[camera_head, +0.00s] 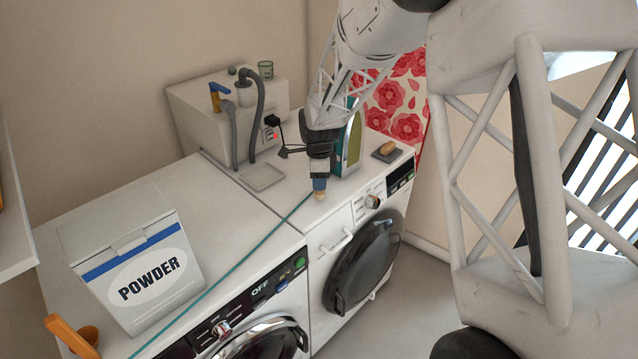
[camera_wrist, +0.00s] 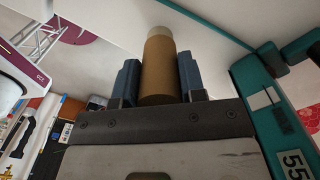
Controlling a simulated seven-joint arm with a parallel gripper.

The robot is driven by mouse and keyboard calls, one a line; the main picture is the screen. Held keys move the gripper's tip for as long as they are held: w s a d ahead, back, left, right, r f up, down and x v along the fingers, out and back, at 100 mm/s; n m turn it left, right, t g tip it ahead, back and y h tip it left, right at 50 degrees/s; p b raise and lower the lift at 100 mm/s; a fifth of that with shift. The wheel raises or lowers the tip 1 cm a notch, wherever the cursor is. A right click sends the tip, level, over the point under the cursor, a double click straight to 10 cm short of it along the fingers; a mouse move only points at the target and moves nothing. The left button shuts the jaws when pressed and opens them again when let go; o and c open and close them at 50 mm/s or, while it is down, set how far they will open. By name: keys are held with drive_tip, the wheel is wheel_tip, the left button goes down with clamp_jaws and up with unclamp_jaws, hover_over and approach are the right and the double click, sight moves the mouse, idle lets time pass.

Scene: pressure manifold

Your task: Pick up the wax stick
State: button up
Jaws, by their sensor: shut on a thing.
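The wax stick appears as a short tan cylinder with a pale end (camera_wrist: 160,65) in the wrist view, upright in the picture between two blue fingers. My gripper (camera_wrist: 160,82) is shut on it, one finger on each side. In the head view my gripper (camera_head: 319,184) points down over the front part of the right machine's white top, and the tan tip of the stick (camera_head: 320,195) shows just below the fingers. I cannot tell whether the tip touches the top. The stick's other end is hidden by the gripper.
A grey dish (camera_head: 376,155) holds a tan piece. A teal cord (camera_head: 240,263) crosses the machine tops. A white box with hoses (camera_head: 203,125) stands behind; a powder box (camera_head: 130,255) stands left.

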wheel_tip(320, 180, up, 2)
drive_tip(key=shift+r, duration=0.15)
drive_tip(key=s+d, duration=0.2)
drive_tip(key=s, duration=0.5)
drive_tip(key=s+d+r, duration=0.1)
drive_tip(key=s, duration=0.7)
drive_tip(key=shift+s+d, duration=0.25)
drive_tip(key=shift+d, duration=0.1)
drive_tip(key=shift+r, duration=0.1)
